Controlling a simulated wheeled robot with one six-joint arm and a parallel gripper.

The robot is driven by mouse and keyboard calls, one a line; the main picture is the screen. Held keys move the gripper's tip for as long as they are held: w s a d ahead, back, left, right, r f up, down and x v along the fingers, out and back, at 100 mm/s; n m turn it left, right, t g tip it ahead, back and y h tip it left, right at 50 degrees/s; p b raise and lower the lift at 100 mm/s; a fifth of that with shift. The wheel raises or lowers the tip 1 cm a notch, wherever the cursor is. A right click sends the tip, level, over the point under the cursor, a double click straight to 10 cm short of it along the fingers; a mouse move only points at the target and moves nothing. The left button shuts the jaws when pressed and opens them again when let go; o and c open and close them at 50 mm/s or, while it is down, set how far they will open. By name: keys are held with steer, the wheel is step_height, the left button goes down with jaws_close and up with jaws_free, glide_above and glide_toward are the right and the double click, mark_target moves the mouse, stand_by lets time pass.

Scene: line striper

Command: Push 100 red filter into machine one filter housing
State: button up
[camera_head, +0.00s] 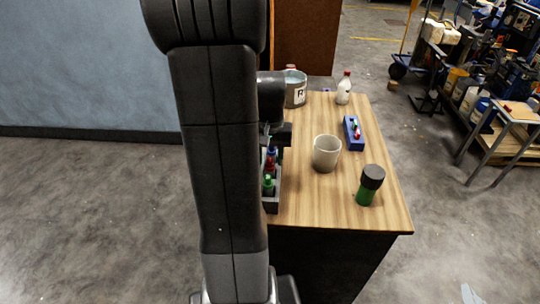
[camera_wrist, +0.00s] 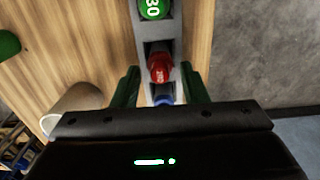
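The red filter (camera_wrist: 160,68) stands in a slot of a grey rack (camera_wrist: 172,33), its number too small to read surely. It also shows in the head view (camera_head: 270,165), partly behind my arm. A green filter (camera_wrist: 154,8) and a blue filter (camera_wrist: 163,99) sit on either side of it in the row. My gripper (camera_wrist: 159,66) is open, with one green finger on each side of the rack near the red and blue filters. Nothing is seen held between the fingers. I cannot identify machine one's filter housing in either view.
On the wooden table (camera_head: 300,205) stand a beige cup (camera_head: 326,153), a green jar with a dark lid (camera_head: 369,185), a blue holder with small coloured parts (camera_head: 353,134), a grey bucket (camera_head: 296,91) and a white bottle (camera_head: 343,90). A cluttered cart (camera_head: 495,85) stands at the right.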

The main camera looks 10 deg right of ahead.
steer(key=shift+c, duration=0.2)
jaws_close()
steer(key=shift+r+p, duration=0.55)
steer(key=shift+r, duration=0.15)
steer(key=shift+r+p, duration=2.8)
steer(key=shift+r, duration=0.65)
